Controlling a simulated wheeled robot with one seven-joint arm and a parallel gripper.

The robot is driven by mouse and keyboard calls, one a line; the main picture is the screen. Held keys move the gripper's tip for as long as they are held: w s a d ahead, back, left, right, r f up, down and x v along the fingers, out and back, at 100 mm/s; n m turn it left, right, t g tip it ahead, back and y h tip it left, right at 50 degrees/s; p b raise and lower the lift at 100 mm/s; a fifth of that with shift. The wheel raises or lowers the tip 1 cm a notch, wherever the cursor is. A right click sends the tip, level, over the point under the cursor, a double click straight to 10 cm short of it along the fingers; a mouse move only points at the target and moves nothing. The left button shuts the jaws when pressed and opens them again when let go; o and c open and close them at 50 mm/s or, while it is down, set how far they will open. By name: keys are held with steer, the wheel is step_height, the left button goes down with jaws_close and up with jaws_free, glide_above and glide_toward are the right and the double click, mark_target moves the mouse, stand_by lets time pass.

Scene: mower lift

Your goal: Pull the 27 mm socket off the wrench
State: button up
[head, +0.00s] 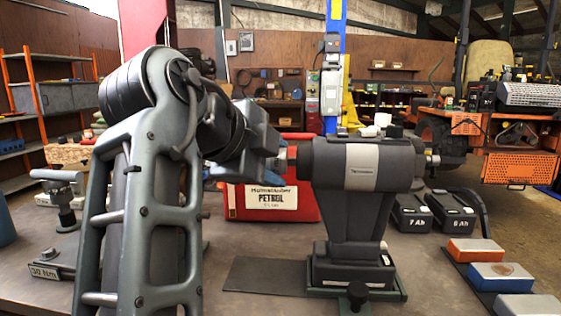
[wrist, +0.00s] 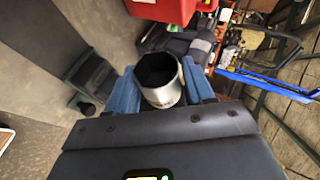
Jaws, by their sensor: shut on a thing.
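The wrench (head: 345,180), dark grey with a silver band, stands upright on a green-edged base at the centre of the bench. Its nose points left. My gripper (wrist: 160,82), with blue fingers, is shut on a silver hexagonal socket (wrist: 162,92) whose dark hollow end faces the wrist camera. In the head view my arm reaches in from the left, and the gripper is close to the wrench's nose, beside a red part. The socket is largely hidden there, so I cannot tell whether it is still seated on the wrench. Its size marking is not legible.
Two black batteries (head: 430,212) and several coloured blocks (head: 500,275) are to the right. A 30 Nm stand (head: 52,268) is at the left. A dark mat (head: 262,276) lies bare before the wrench.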

steer(key=shift+a, duration=0.35)
